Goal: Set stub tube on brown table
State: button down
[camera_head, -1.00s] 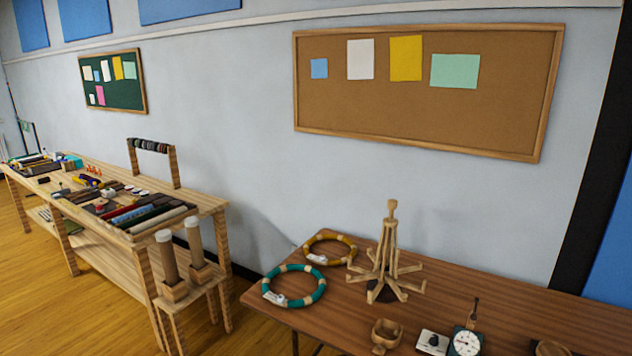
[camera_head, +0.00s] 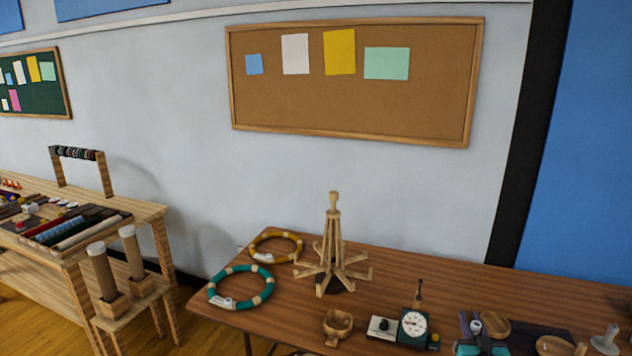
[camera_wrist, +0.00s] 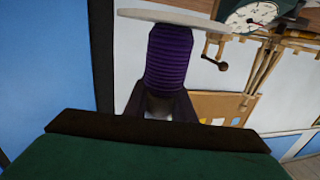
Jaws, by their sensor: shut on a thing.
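In the wrist view my gripper (camera_wrist: 160,102) is shut on a short purple ribbed tube (camera_wrist: 168,58). A wide pale disc (camera_wrist: 190,18) sits at the tube's far end and looks joined to it. The dark fingers hide the tube's near end. The brown table (camera_head: 430,272) fills the lower right of the head view. My gripper and the held tube do not show in the head view.
On the table are a wooden peg stand (camera_head: 333,250), a teal ring (camera_head: 240,287), a yellow ring (camera_head: 275,246), a wooden cup (camera_head: 337,325) and a dial gauge (camera_head: 414,328). Several items crowd the front right. Bare wood shows behind the gauge. A cluttered bench (camera_head: 150,213) stands left.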

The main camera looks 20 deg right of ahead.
jog(key=w+a+r+n+y+b, duration=0.1)
jog(key=w+a+r+n+y, duration=0.25)
jog(key=a, duration=0.55)
jog(key=w+a+n+t+y+b, duration=0.15)
jog(key=w+a+y, duration=0.25)
jog(key=w+a, duration=0.45)
jog(key=w+a+r+n+y, duration=0.1)
jog(key=w+a+n+y, duration=0.25)
jog(key=a, duration=0.65)
jog(key=s+a+n+g+y, duration=0.2)
jog(key=a+y, duration=0.3)
jog(key=a, duration=0.5)
jog(key=s+a+n+g+y+b, duration=0.1)
jog(key=a+n+g+y, duration=0.4)
jog(key=a, duration=0.6)
jog(key=shift+s+a+f+y, duration=0.3)
jog(key=shift+s+y, duration=0.4)
jog(key=shift+s, duration=0.2)
jog(key=shift+d+n, duration=0.2)
jog(key=shift+n, duration=0.05)
jog(key=shift+w+a, duration=0.1)
